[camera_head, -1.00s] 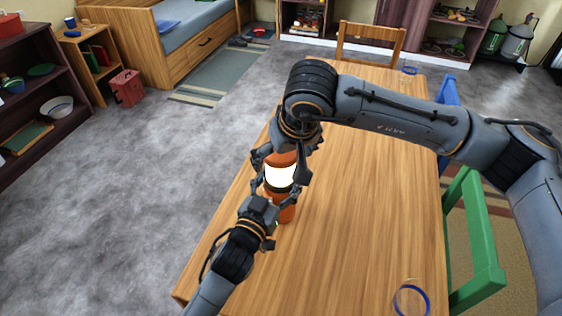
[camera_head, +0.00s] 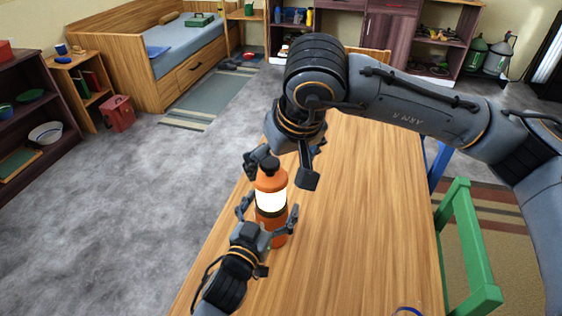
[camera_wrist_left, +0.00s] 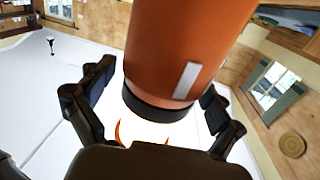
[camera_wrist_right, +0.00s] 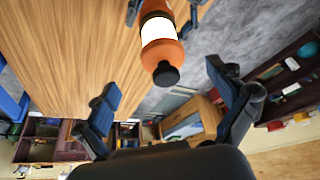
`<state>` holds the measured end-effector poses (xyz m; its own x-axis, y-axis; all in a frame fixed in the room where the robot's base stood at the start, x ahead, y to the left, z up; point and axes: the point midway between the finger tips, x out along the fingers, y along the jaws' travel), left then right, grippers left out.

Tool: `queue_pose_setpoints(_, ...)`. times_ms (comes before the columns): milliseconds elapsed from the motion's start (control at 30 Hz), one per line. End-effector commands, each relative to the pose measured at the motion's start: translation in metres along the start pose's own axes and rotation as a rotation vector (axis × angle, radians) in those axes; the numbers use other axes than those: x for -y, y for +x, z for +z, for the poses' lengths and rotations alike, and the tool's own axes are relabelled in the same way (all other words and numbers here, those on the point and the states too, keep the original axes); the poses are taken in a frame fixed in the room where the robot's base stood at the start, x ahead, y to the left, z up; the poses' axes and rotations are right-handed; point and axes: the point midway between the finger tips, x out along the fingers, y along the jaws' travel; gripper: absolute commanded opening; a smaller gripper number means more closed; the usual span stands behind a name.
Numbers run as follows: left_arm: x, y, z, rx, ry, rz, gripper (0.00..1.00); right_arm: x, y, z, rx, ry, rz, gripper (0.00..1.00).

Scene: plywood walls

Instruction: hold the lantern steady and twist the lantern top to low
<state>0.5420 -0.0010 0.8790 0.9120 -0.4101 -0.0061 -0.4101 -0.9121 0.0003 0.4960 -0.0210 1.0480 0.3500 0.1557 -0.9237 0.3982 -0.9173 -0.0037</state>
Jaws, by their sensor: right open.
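The lantern (camera_head: 272,200) is orange with a glowing white middle and a black knob on top, and stands upright at the table's left side. My left gripper (camera_head: 267,212) has its fingers on either side of the lantern's lower body. The left wrist view shows the orange body (camera_wrist_left: 185,45) between those fingers; firm contact is unclear. My right gripper (camera_head: 285,172) is open, above and beside the lantern's top. In the right wrist view the black knob (camera_wrist_right: 166,74) lies beyond the spread fingers, apart from them. The knob's setting cannot be read.
The wooden table (camera_head: 370,200) is mostly clear to the right of the lantern. A blue ring (camera_head: 407,311) lies at its near edge. A green chair (camera_head: 468,245) stands at the right. Shelves and a bed (camera_head: 185,60) are farther off.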

Motion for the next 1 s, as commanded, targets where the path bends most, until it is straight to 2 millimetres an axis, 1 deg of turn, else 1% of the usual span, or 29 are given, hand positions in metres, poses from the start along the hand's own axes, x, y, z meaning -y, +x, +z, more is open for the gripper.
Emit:
queue_pose_setpoints(267, 0.0, 0.0, -0.002, -0.004, 0.0, 0.0, 0.94, 0.0, 0.0, 0.0, 0.0, 0.0, 0.0, 0.95)
queue_pose_setpoints(367, 0.0, -0.004, -0.002, -0.004, 0.0, 0.0, 0.94, 0.0, 0.0, 0.0, 0.0, 0.0, 0.0, 0.95)
queue_pose_setpoints(467, 0.0, -0.016, -0.001, -0.003, -0.001, 0.0, 0.94, 0.0, 0.0, 0.0, 0.0, 0.0, 0.0, 0.95)
queue_pose_setpoints(800, 0.0, -0.084, 0.001, 0.001, -0.001, 0.0, 0.94, 0.0, 0.0, 0.0, 0.0, 0.0, 0.0, 0.95)
queue_pose_setpoints(900, 0.0, -0.1, 0.0, 0.0, -0.001, 0.0, 0.94, 0.0, 0.0, 0.0, 0.0, 0.0, 0.0, 0.95)
queue_pose_setpoints(1000, 0.0, -0.111, 0.0, 0.0, -0.001, 0.0, 0.94, 0.0, 0.0, 0.0, 0.0, 0.0, 0.0, 0.95)
